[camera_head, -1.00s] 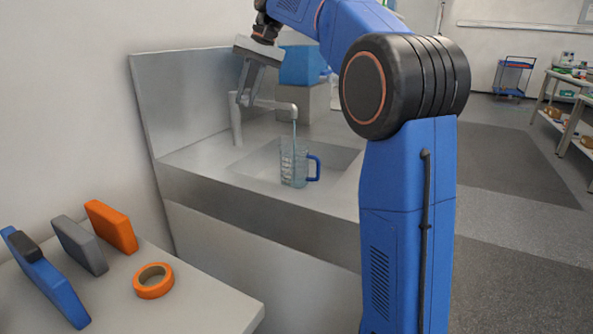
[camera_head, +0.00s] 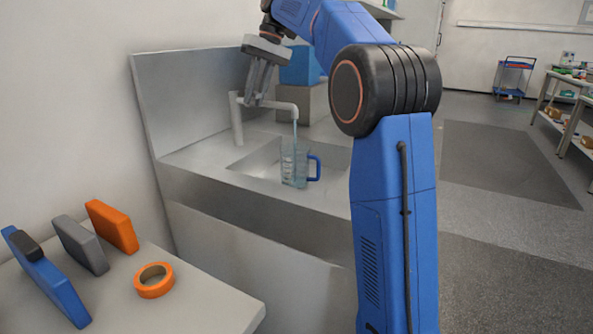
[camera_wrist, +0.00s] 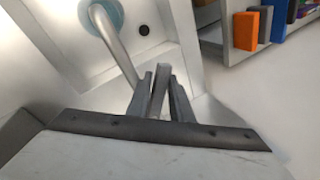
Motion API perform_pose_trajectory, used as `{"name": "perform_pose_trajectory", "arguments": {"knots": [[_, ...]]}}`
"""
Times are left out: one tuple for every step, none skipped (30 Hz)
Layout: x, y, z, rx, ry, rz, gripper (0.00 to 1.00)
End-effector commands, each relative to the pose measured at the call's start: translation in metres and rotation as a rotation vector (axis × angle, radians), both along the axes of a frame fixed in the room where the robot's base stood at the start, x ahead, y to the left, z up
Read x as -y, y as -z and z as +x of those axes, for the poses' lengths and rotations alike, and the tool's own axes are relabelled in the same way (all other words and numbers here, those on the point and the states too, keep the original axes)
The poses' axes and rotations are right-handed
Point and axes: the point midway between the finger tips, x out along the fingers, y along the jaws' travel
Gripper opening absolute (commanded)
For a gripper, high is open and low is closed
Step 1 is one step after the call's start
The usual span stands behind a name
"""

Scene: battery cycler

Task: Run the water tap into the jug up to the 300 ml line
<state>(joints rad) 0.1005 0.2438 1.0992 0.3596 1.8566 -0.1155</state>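The clear jug (camera_head: 290,167) with a blue handle stands upright in the sink under the tap spout (camera_head: 282,105). A thin stream of water (camera_head: 295,132) runs from the spout into it. The jug looks bluish inside; its level against the marks is too small to read. In the wrist view the jug (camera_wrist: 102,15) shows from above, partly behind the spout (camera_wrist: 114,46). My gripper (camera_head: 257,101) is above the tap. In the wrist view my gripper (camera_wrist: 160,76) has its fingers apart on either side of the grey tap lever (camera_wrist: 159,88), with narrow gaps.
The steel sink counter (camera_head: 200,160) has a backsplash behind it. A blue box (camera_head: 300,66) on a grey block stands beyond the tap. At the front left, a table (camera_head: 205,295) holds an orange tape ring (camera_head: 154,281) and several upright flat pieces. Open floor lies right.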

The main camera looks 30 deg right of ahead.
Motion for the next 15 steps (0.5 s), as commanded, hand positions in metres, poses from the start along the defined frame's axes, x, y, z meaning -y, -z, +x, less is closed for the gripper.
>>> {"name": "perform_pose_trajectory", "arguments": {"knots": [[0.0029,0.0001,0.0005,0.002,0.005,-0.004,0.18],[0.0030,0.0001,0.0005,0.002,0.005,-0.005,0.18],[0.0032,0.0001,0.0005,0.002,0.005,-0.005,0.18],[0.0036,0.0002,0.0007,0.001,0.000,-0.005,0.18],[0.0042,0.0004,0.0010,0.001,-0.007,-0.005,0.18],[0.0053,0.0006,0.0012,0.001,-0.024,-0.005,0.18],[0.0062,0.0007,0.0015,0.001,-0.037,-0.006,0.18],[0.0070,0.0006,0.0016,0.002,-0.050,-0.006,0.18],[0.0075,0.0004,0.0014,0.002,-0.057,-0.006,0.18],[0.0077,0.0002,0.0012,0.003,-0.058,-0.007,0.18],[0.0078,0.0001,0.0012,0.003,-0.057,-0.007,0.18],[0.0081,0.0002,0.0014,0.003,-0.056,-0.008,0.18],[0.0083,0.0002,0.0015,0.004,-0.055,-0.008,0.18],[0.0085,0.0002,0.0015,0.004,-0.054,-0.008,0.18],[0.0088,0.0003,0.0017,0.004,-0.056,-0.008,0.18]]}}
